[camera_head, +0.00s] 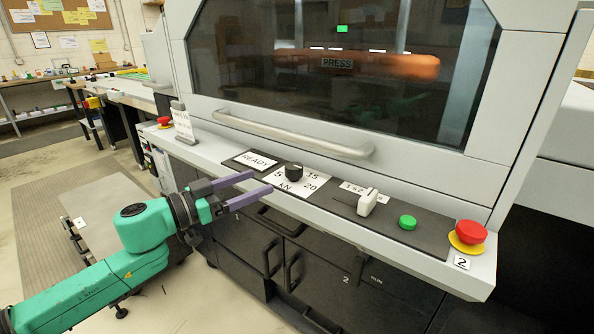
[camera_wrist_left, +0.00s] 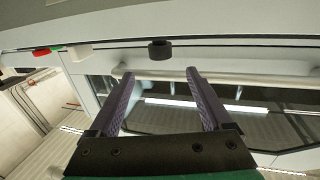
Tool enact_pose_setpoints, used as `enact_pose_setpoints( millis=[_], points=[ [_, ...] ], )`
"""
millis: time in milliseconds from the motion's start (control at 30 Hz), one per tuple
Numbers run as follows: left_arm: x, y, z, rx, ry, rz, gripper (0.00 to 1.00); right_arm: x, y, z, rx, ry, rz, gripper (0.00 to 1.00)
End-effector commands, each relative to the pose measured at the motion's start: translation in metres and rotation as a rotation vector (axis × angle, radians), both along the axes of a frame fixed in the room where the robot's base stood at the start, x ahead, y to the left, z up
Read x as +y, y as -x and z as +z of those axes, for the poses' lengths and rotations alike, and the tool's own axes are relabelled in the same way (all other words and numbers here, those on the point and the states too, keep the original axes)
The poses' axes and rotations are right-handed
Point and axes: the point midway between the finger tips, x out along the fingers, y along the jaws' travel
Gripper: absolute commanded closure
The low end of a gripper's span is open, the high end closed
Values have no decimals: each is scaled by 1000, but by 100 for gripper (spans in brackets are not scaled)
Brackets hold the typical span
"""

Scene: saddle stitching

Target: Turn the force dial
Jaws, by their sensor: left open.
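The force dial (camera_head: 293,171) is a small black knob on a white plate (camera_head: 312,182) marked with 5, 15, 20 and kN, on the sloping front panel of the press. The dial also shows in the left wrist view (camera_wrist_left: 160,49), beyond the fingertips and roughly centred between them. My left gripper (camera_head: 261,182) is open and empty, with two purple fingers pointing at the dial from the left. A gap separates the fingertips from the dial. The dial's pointer mark is too small to read. My right gripper is out of view.
A READY label (camera_head: 255,161) sits left of the dial. To its right are a white lever switch (camera_head: 367,203), a green button (camera_head: 408,222) and a red emergency button (camera_head: 470,232). A long handle bar (camera_head: 292,136) crosses above the panel. Dark cabinet doors (camera_head: 330,275) are below.

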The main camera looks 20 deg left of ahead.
Motion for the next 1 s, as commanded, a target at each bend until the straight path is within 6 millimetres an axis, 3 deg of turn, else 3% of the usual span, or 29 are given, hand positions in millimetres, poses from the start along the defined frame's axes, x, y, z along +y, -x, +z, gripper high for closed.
enact_pose_setpoints(
  millis=[333, 733, 1000],
  points=[
    [-18, -28, 6, -4, 4, 4, 17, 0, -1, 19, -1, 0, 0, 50],
    [-61, -84, 4, -3, 5, 4, 17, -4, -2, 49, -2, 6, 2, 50],
    [-69, -94, -1, 1, 1, 2, 17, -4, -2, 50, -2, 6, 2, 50]
  ],
)
